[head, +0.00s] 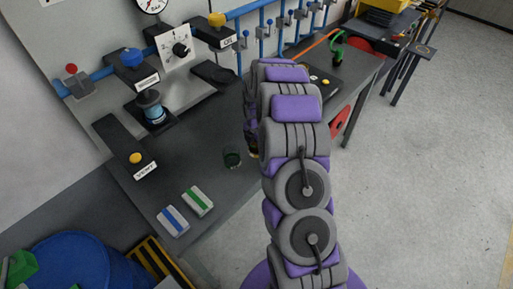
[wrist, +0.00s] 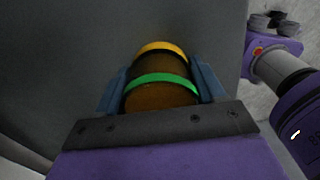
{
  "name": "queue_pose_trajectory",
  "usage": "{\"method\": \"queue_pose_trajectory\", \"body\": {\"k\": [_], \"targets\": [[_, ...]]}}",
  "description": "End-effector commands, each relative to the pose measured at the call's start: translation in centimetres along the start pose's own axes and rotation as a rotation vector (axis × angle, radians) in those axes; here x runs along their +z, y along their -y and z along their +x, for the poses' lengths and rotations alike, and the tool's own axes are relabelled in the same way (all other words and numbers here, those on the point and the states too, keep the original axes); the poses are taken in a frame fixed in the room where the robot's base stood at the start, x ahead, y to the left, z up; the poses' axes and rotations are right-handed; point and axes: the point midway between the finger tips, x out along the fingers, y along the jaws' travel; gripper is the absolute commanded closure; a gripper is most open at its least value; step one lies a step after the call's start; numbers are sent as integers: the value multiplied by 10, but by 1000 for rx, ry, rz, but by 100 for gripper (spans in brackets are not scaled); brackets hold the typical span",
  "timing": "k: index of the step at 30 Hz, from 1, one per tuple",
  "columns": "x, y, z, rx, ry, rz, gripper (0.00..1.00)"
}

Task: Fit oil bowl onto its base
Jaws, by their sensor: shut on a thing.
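The oil bowl (wrist: 160,95) is an amber-brown cylinder with a yellow band and a green band, seen in the wrist view. My gripper (wrist: 162,82) is shut on it, with a blue finger on each side. In the head view, my arm hides most of the gripper and the held bowl. A dark block with a yellow knob (head: 216,20) and a small label is on the panel. I cannot tell for sure whether it is the oil bowl's base.
A block with a blue knob (head: 131,58) has a blue-banded bowl (head: 152,108) below it. A block labelled VENT (head: 124,146) is at the left. A blue drum (head: 70,262) is front left.

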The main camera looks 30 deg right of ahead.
Motion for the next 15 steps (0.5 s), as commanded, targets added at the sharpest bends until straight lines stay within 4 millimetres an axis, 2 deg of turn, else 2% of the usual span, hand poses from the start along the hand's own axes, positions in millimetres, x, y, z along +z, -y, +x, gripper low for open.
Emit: {"method": "queue_pose_trajectory", "body": {"k": [7, 15], "targets": [[0, 0, -10, 2, 1, 0, 76], [0, 2, -39, 1, 1, 0, 76]]}}
